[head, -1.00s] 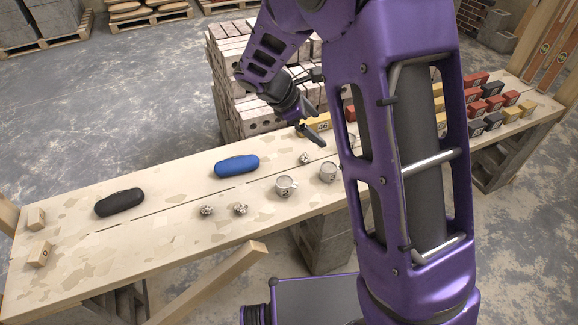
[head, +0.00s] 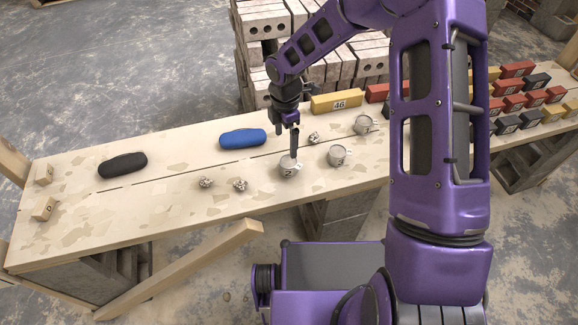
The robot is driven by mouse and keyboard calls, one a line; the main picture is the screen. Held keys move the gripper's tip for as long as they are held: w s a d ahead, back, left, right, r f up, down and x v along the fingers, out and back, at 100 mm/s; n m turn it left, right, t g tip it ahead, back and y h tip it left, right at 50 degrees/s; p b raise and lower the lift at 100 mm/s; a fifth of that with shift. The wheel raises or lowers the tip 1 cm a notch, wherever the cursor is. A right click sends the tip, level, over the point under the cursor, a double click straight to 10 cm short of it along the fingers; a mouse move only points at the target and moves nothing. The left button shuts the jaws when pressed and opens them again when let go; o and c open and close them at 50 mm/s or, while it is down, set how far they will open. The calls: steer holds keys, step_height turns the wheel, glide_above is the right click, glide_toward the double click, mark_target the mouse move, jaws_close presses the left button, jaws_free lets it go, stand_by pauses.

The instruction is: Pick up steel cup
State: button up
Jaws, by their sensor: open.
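A steel cup (head: 287,170) stands upright on the plank table (head: 130,205), near its middle. A second steel cup (head: 338,156) stands to its right, and a third steel cup (head: 363,124) stands farther back to the right. My gripper (head: 294,154) is open and points down at the leftmost cup, with the fingers at its rim. A finger overlaps the cup's opening in the picture; I cannot tell whether it is inside or touching. The fingers hide part of this cup's rim.
A blue case (head: 242,139) and a black case (head: 123,165) lie to the left. Crumpled lumps (head: 240,184) lie near the cups, one (head: 314,138) just behind them. A yellow block (head: 336,101) and rows of coloured blocks (head: 516,85) stand back and right.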

mark_target(287, 161)
step_height(287, 161, down, 6)
steer(key=shift+f+b, duration=0.25)
steer(key=shift+b, duration=0.15)
steer(key=shift+w+d+f+b, duration=0.15)
steer(key=shift+f+b, duration=0.1)
steer(key=shift+f, duration=1.1)
steer(key=shift+w+d+f+b, duration=0.1)
steer(key=shift+f+b, duration=0.1)
steer(key=shift+f, duration=1.1)
jaws_close()
